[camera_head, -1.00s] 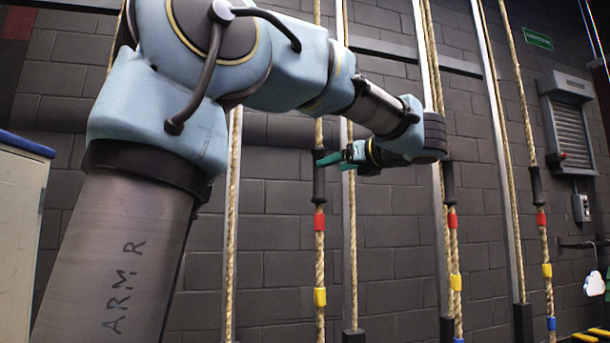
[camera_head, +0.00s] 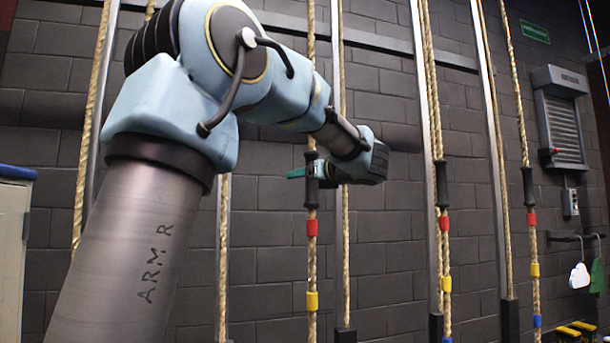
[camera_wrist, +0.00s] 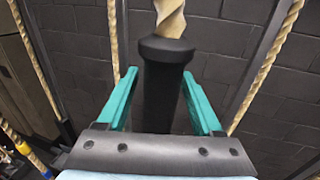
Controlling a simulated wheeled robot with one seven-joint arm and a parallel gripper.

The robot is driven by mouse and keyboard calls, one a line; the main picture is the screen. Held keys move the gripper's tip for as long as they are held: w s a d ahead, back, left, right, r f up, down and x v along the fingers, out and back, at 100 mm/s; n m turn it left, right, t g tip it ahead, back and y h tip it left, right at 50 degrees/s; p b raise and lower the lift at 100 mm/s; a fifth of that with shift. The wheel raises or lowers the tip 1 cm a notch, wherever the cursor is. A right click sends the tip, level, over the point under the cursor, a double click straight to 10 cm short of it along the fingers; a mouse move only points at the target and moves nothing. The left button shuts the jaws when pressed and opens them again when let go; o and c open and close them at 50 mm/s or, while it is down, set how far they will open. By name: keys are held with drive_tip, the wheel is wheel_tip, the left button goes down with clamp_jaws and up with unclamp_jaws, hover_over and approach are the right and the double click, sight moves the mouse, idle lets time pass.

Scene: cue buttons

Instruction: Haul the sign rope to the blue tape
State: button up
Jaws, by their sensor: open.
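A rope with a black grip sleeve (camera_head: 312,196) hangs in front of my arm, with red tape (camera_head: 312,228) and yellow tape (camera_head: 312,301) below the sleeve. No blue tape shows on this rope within the frame. My gripper (camera_head: 304,172), with teal fingers, is at the sleeve's upper part. In the wrist view, the black sleeve (camera_wrist: 167,88) stands between the two open fingers (camera_wrist: 159,76), with a gap on each side. The tan rope rises from its top. Which rope is the sign rope cannot be told.
Similar ropes with sleeves hang to the right (camera_head: 443,185) and far right (camera_head: 528,188); blue tape (camera_head: 537,320) shows on the far right one. Metal posts stand between ropes. A cabinet (camera_head: 12,250) is at left; cloud-shaped (camera_head: 580,276) and green tags hang at right.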

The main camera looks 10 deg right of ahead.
drive_tip(key=shift+c, duration=0.2)
clamp_jaws()
idle(1.1)
